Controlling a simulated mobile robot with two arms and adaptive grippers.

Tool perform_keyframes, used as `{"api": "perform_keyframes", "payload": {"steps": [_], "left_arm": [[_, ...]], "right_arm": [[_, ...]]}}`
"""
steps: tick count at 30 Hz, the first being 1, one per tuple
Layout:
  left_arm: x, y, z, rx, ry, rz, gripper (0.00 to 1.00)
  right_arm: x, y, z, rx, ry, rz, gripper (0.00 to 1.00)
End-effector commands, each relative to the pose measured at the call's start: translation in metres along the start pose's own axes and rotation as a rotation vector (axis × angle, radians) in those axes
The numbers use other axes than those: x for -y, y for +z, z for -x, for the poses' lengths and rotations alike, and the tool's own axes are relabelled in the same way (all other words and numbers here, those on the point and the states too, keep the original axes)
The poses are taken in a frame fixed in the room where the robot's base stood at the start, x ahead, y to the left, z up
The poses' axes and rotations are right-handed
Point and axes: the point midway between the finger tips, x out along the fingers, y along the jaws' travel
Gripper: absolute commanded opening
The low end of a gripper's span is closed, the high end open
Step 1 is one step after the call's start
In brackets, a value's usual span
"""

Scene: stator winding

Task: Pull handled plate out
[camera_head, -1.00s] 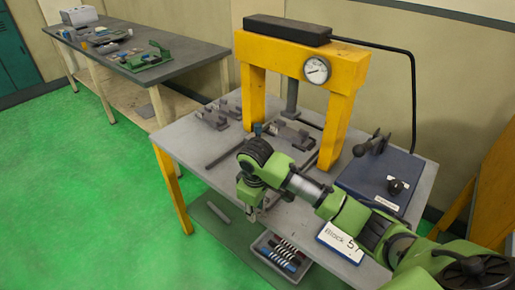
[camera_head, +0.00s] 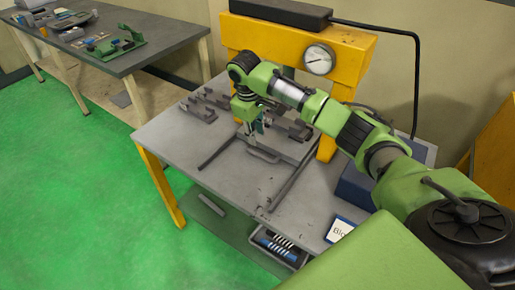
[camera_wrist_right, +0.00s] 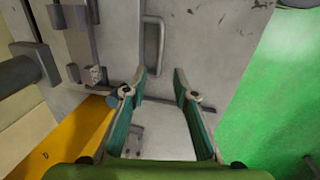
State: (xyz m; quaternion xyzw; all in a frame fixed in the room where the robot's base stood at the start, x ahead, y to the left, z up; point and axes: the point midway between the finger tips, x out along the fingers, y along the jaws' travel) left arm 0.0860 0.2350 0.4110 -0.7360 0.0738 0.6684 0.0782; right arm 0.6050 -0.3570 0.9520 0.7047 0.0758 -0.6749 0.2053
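The handled plate (camera_head: 283,142) is grey metal, lying low between two rails in front of the yellow press. Its grey bar handle (camera_head: 262,155) faces the front of the table. In the right wrist view, the U-shaped handle (camera_wrist_right: 153,45) shows just beyond the fingertips. My right gripper (camera_head: 256,128) hangs above the plate, close behind the handle, and partly hides the plate. In the right wrist view, its teal fingers (camera_wrist_right: 160,74) are apart with nothing between them. The handle is outside the fingers. My left gripper is not in view.
The yellow press (camera_head: 343,50) with a round gauge (camera_head: 319,59) stands behind my arm. Left rail (camera_head: 216,152) and right rail (camera_head: 289,186) run forward. Grey clamp-like parts (camera_head: 198,110) sit left. A tray of tools (camera_head: 276,247) is below the front edge. The table's front left is clear.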

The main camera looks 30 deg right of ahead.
Motion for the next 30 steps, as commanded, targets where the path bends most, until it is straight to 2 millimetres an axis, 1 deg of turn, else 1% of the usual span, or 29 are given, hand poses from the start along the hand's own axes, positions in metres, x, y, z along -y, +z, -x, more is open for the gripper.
{"api": "perform_keyframes", "payload": {"steps": [1,3,9,12,15,20,27,28,29,30], "left_arm": [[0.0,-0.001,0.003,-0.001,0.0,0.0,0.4],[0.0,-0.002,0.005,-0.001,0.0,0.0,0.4],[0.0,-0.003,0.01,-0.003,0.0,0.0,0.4],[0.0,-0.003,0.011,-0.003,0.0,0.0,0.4],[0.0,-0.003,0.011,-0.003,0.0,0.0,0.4],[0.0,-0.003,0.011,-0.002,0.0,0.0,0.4],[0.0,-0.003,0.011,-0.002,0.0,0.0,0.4],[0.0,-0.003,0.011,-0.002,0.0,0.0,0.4],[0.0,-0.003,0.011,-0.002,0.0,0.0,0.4],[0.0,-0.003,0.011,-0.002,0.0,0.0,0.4]], "right_arm": [[0.001,0.002,-0.011,0.006,-0.001,0.001,0.26],[0.001,0.001,-0.027,0.005,-0.002,0.0,0.26],[0.002,0.001,-0.067,0.004,-0.002,0.001,0.26],[0.001,0.0,-0.082,0.002,-0.001,0.0,0.26],[0.001,0.0,-0.093,0.001,-0.001,0.0,0.26],[0.001,0.0,-0.1,-0.001,0.0,0.002,0.26],[0.001,0.0,-0.101,-0.001,0.0,0.002,0.26],[0.001,0.0,-0.101,-0.001,0.0,0.002,0.21],[0.001,0.0,-0.101,-0.001,0.0,0.002,0.13],[0.001,0.0,-0.101,-0.001,0.0,0.002,0.03]]}}
